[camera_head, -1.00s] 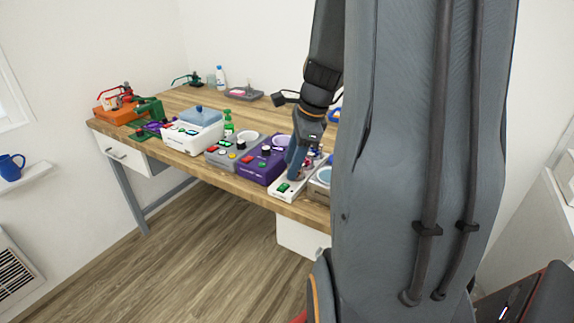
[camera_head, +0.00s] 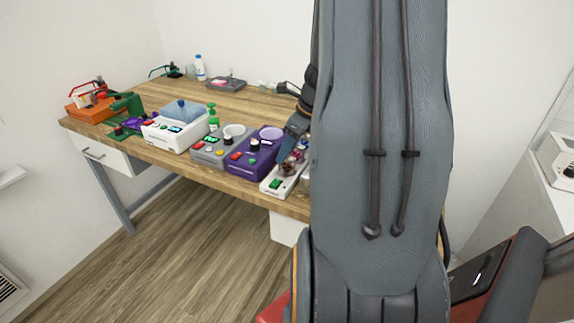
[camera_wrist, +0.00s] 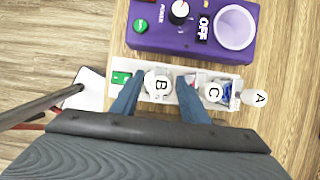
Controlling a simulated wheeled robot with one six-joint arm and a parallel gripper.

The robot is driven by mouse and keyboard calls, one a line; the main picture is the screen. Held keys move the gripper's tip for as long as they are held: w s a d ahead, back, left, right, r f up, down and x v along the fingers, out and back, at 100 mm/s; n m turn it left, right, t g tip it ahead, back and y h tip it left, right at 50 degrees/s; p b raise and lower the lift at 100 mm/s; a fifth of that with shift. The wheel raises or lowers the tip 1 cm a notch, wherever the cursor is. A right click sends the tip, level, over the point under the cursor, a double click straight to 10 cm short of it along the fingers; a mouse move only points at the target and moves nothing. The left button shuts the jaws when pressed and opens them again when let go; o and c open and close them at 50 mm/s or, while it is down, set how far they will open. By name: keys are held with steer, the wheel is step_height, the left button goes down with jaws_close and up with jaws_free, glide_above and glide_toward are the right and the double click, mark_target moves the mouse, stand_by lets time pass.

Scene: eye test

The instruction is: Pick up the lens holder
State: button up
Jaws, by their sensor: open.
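A narrow white device (camera_head: 270,187) with a green display stands at the table's front edge. In the wrist view this white device (camera_wrist: 121,77) carries round white pieces marked B (camera_wrist: 158,85) and C (camera_wrist: 213,92); a third, marked A (camera_wrist: 258,98), sticks out past its right end. I cannot tell which of these is the lens holder. My gripper (camera_wrist: 160,84) is open, with one blue finger on each side of piece B. Whether the fingers touch it cannot be told. In the head view my arm hides much of the device, and my gripper (camera_head: 294,140) is partly seen above it.
A purple device (camera_wrist: 185,40) with knobs stands close behind the white one. The table's middle (camera_head: 245,103) is clear.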

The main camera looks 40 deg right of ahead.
steer(key=shift+w+f, duration=0.15)
steer(key=shift+f, duration=0.2)
jaws_close()
steer(key=shift+r, duration=0.1)
